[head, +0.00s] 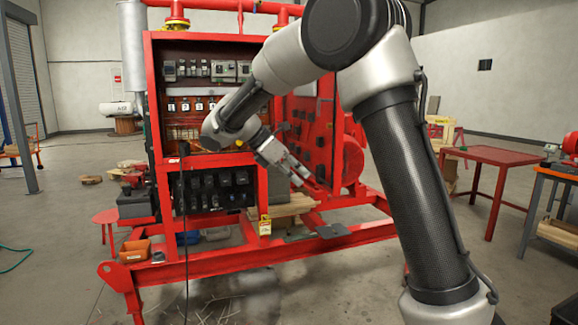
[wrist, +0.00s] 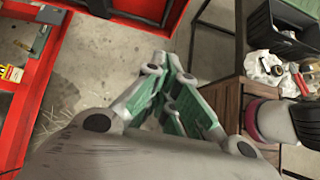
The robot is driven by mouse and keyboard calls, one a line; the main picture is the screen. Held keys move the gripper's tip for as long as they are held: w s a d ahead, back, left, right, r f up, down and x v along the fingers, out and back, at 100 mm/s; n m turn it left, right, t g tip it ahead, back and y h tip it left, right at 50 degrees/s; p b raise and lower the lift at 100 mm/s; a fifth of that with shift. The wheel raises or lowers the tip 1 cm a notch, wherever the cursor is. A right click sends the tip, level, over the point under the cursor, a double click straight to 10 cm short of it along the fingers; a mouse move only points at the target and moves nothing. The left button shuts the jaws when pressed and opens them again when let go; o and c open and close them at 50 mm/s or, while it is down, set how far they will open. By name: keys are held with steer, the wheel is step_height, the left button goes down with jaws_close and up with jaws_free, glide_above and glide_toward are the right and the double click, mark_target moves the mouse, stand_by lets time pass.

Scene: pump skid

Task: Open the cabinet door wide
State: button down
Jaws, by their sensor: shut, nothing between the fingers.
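The red cabinet (head: 149,100) stands open at the front in the head view, with rows of switches and breakers showing inside. A red panel (head: 322,110) with dark fittings stands at its right side, angled back; it looks like the swung-out door, partly hidden by my arm. My gripper (head: 302,176) is shut and empty, in front of the panel's lower part; whether it touches the panel cannot be told. In the wrist view my gripper (wrist: 167,60) has its green-sided fingers together, with floor beyond and red metalwork (wrist: 125,28) at the top.
A red skid frame (head: 215,266) runs below the cabinet, with an orange bin (head: 135,250) at its left. A red table (head: 487,156) stands at right. The wrist view shows a wooden bench (wrist: 222,105) with a black bin (wrist: 262,35) close to the gripper's right.

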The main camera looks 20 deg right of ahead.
mark_target(341, 156)
steer(key=d, duration=0.2)
steer(key=d+f, duration=0.1)
steer(key=d, duration=0.1)
steer(key=d+f, duration=0.1)
steer(key=d, duration=0.1)
steer(key=shift+s+d+f, duration=0.15)
steer(key=d+n+t, duration=0.2)
steer(key=d+n, duration=0.1)
steer(key=d, duration=1.3)
steer(key=shift+w+t, duration=0.2)
steer(key=shift+t, duration=0.1)
steer(key=shift+a, duration=0.1)
steer(key=v, duration=0.4)
steer(key=a+f+v, duration=0.1)
steer(key=v, duration=0.7)
steer(key=shift+s+a+f, duration=0.1)
steer(key=shift+s+a, duration=0.15)
steer(key=shift+a, duration=0.35)
